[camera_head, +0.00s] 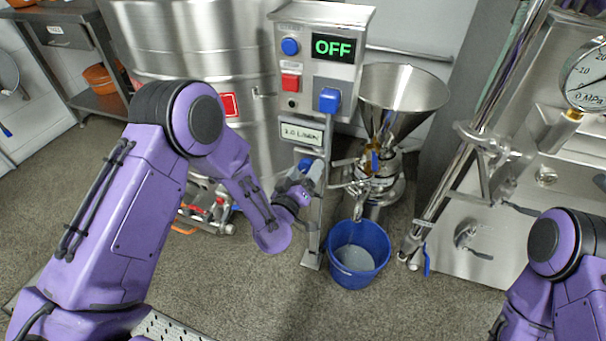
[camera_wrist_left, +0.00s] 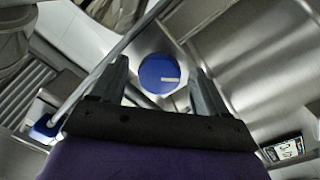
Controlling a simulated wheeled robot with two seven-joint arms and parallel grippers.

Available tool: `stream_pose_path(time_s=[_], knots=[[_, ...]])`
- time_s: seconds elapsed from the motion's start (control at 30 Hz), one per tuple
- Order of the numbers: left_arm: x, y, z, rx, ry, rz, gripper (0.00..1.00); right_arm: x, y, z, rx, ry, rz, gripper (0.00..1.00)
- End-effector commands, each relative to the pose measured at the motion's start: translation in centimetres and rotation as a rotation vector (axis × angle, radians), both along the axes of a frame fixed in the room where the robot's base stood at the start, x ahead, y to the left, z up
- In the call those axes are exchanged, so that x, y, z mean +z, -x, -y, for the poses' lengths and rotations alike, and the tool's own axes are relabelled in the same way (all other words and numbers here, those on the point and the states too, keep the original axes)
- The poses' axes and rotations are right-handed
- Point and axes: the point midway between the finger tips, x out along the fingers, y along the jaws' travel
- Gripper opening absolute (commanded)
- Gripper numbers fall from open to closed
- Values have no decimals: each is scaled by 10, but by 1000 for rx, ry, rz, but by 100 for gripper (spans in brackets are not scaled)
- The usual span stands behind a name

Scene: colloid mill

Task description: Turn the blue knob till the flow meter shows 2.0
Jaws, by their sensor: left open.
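The blue knob (camera_head: 306,164) sits low on the grey post, just under the flow meter (camera_head: 302,133). In the left wrist view the knob (camera_wrist_left: 160,74) is round with a short white mark pointing right. My left gripper (camera_head: 306,182) is at the knob and partly covers it. In the left wrist view its two open fingers (camera_wrist_left: 158,70) stand on either side of the knob, with gaps visible. The flow meter's small display also shows in the left wrist view (camera_wrist_left: 284,148); its first digit is hard to read. My right gripper is out of view.
Above, the control box (camera_head: 318,60) carries a green OFF display (camera_head: 333,47), a blue button (camera_head: 290,46), a red button (camera_head: 290,82) and a blue switch (camera_head: 329,100). A steel funnel (camera_head: 404,92) and a blue bucket (camera_head: 376,268) are close on the right.

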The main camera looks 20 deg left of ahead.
Motion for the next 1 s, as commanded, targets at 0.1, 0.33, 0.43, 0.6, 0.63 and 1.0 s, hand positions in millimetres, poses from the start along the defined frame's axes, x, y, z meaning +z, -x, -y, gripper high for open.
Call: stream_pose_path(time_s=[0.1, 0.33, 0.43, 0.6, 0.63, 1.0], knots=[[-1, 13, 0, -2, -1, -2, 75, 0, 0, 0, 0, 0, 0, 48], [-3, 68, -4, -5, -2, -3, 75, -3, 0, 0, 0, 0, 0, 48], [-4, 87, -7, -4, -2, -3, 75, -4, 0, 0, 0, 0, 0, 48], [-3, 103, -9, -1, -1, -1, 75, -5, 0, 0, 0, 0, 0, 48], [-3, 104, -9, -1, -1, -1, 75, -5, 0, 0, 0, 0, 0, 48], [-3, 104, -9, -1, 0, -1, 75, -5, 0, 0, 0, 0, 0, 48]])
